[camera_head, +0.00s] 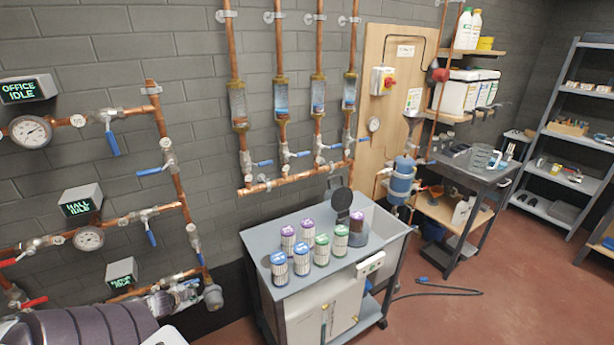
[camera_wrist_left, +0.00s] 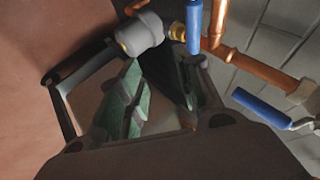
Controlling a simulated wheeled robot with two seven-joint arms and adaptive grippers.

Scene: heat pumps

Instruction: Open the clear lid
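On top of the grey cart (camera_head: 262,243), a round dark disc (camera_head: 342,199) stands upright on its edge behind a short wide cup (camera_head: 358,236). A purple-capped canister (camera_head: 359,218) stands in the cup. The disc looks like a raised lid, but I cannot tell whether it is clear. My left arm is at the lower left of the head view, well left of the cart. In the left wrist view my left gripper (camera_wrist_left: 163,88) is open, its green-padded fingers apart with nothing between them. My right gripper is not in view.
Several canisters (camera_head: 303,259) with purple, blue and green caps stand on the cart. Copper pipes with blue-handled valves (camera_head: 112,143) line the wall near my left arm. A grey fitting (camera_wrist_left: 141,35) lies beyond the left fingers.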

